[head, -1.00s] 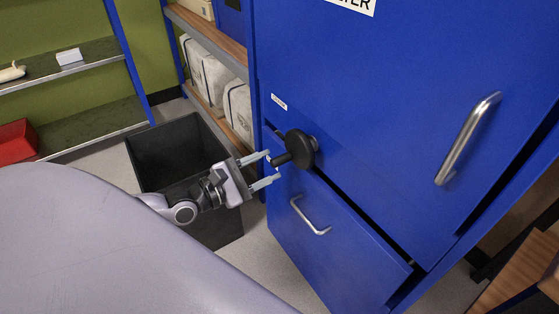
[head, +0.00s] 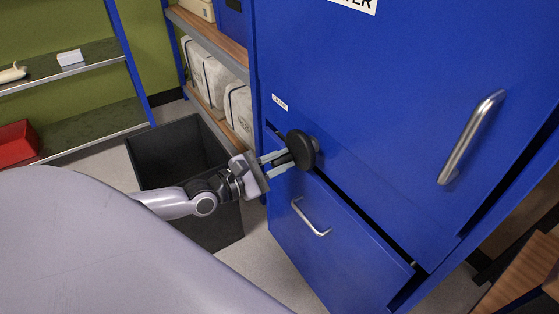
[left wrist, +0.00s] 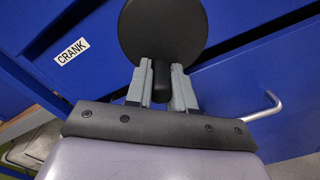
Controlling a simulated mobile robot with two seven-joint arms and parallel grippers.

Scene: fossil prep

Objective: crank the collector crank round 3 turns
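The collector crank is a black disc (head: 303,149) on the front of the blue cabinet, with a short black handle (left wrist: 161,82) standing out from it. In the left wrist view the disc (left wrist: 162,30) fills the top middle, near a white "CRANK" label (left wrist: 71,52). My left gripper (head: 281,160) reaches the crank from the left. Its two grey fingers lie one on each side of the handle, close against it, and appear shut on it. In the head view the fingers hide most of the handle. My right gripper is not in view.
The blue cabinet (head: 400,100) has a metal handle (head: 470,137) on the right and a lower drawer handle (head: 309,217) below the crank. A dark open bin (head: 215,225) stands behind and below my left arm. Shelves with wrapped blocks (head: 215,80) stand behind.

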